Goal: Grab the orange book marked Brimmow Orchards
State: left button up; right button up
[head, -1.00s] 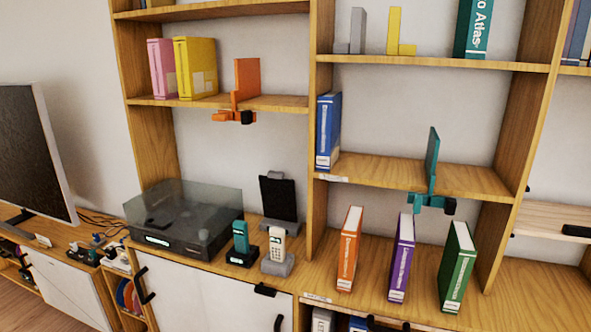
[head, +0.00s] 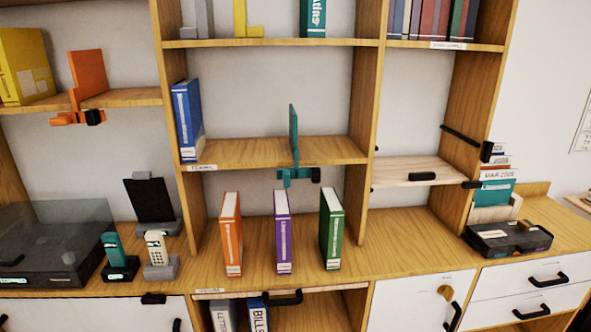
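An orange book (head: 231,243) stands upright on the wooden counter, at the left end of a spaced row of three. Its spine faces me and carries pale lettering too small to read. A purple book (head: 283,240) stands to its right, and a green book (head: 330,235) stands right of that. The three books are apart, with clear gaps between them. Neither of my grippers shows in the head view.
A teal bookend (head: 293,150) is on the shelf (head: 240,152) above the books, its lower part projecting below the shelf edge. Phones (head: 157,252) and a turntable (head: 55,250) stand left. A black tray (head: 508,238) is far right. The counter right of the green book is clear.

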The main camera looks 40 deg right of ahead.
aim_at(230, 223)
jog(key=i+j+z, duration=0.1)
jog(key=z, duration=0.35)
jog(key=i+j+z, duration=0.25)
jog(key=z, duration=0.2)
jog(key=i+j+z, duration=0.15)
jog(key=j, duration=0.25)
jog(key=i+j+z, duration=0.1)
jog(key=i+j, duration=0.25)
jog(key=j, duration=0.15)
